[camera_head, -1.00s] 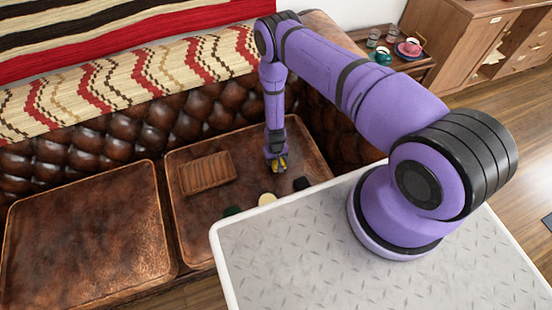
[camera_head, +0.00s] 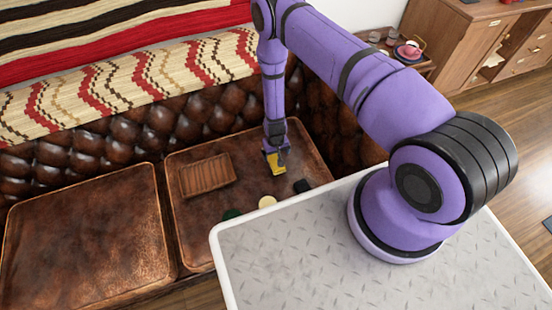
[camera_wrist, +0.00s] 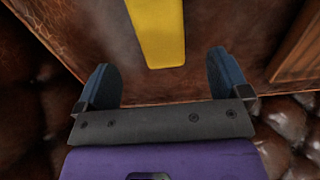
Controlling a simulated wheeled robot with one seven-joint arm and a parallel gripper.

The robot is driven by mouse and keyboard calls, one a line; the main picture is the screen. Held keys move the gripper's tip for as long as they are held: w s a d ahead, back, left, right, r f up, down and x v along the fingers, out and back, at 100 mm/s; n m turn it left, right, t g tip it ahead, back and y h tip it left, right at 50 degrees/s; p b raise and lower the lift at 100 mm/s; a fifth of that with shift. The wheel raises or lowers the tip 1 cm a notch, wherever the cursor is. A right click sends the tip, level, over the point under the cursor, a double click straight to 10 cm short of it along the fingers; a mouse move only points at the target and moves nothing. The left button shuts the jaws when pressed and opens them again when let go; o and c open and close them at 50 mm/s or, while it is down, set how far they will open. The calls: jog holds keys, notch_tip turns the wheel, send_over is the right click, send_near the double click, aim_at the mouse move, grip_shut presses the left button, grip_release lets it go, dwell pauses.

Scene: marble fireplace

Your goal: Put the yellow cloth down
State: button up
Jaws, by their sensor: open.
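The yellow cloth (camera_head: 274,163) lies on the right-hand brown leather seat cushion (camera_head: 235,240), below my gripper. In the wrist view the cloth (camera_wrist: 158,30) is a flat yellow strip ahead of the fingertips, lying between their lines and apart from them. My gripper (camera_wrist: 165,78) is open and empty, with its two dark blue fingers wide apart. In the head view my gripper (camera_head: 277,150) is small and sits just above the cloth, so its fingers are hard to make out.
A brown ribbed wooden piece (camera_head: 207,175) lies left of the cloth. Dark, cream (camera_head: 267,202) and green (camera_head: 232,214) items lie at the cushion's front. The tufted backrest (camera_head: 130,140) rises behind. A side table (camera_head: 423,66) holds cups. The left cushion (camera_head: 85,240) is clear.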

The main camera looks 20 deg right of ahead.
jog(key=shift+r, duration=2.55)
